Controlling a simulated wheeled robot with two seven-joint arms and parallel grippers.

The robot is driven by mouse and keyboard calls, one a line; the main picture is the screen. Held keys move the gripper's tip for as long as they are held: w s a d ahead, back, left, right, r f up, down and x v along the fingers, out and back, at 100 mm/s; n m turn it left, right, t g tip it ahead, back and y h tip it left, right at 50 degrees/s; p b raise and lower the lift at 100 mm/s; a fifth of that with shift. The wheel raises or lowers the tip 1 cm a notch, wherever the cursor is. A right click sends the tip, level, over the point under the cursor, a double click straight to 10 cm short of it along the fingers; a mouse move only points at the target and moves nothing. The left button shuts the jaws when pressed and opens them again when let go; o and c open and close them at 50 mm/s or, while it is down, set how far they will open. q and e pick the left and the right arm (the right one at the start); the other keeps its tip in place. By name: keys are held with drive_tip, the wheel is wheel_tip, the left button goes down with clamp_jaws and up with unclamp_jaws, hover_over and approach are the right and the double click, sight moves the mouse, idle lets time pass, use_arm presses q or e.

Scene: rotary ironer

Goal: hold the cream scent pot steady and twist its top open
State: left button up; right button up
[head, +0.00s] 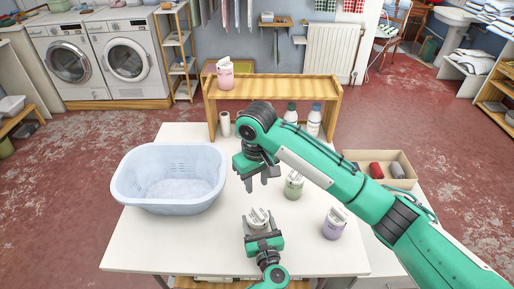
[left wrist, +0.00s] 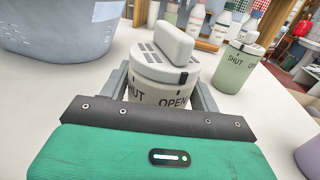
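The cream scent pot (head: 259,216) stands upright on the white table. In the left wrist view the pot (left wrist: 158,92) shows a pale grey top (left wrist: 165,62) with slots, a raised bar grip and a black tab. The words SHUT and OPEN are on its body; from this angle the tab sits above the right end of OPEN. My left gripper (head: 261,234) has its fingers on both sides of the pot body, seemingly touching. My right gripper (head: 260,178) is open and empty, pointing down above and behind the pot, clear of its top.
A green pot (head: 293,187) and a lilac pot (head: 334,223) stand to the right. A pale blue basket (head: 170,177) is at left. A bin (head: 398,159) is at right.

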use_arm(q)
drive_tip(key=o, duration=0.3)
drive_tip(key=shift+o, duration=0.2)
drive_tip(key=shift+s, duration=0.1)
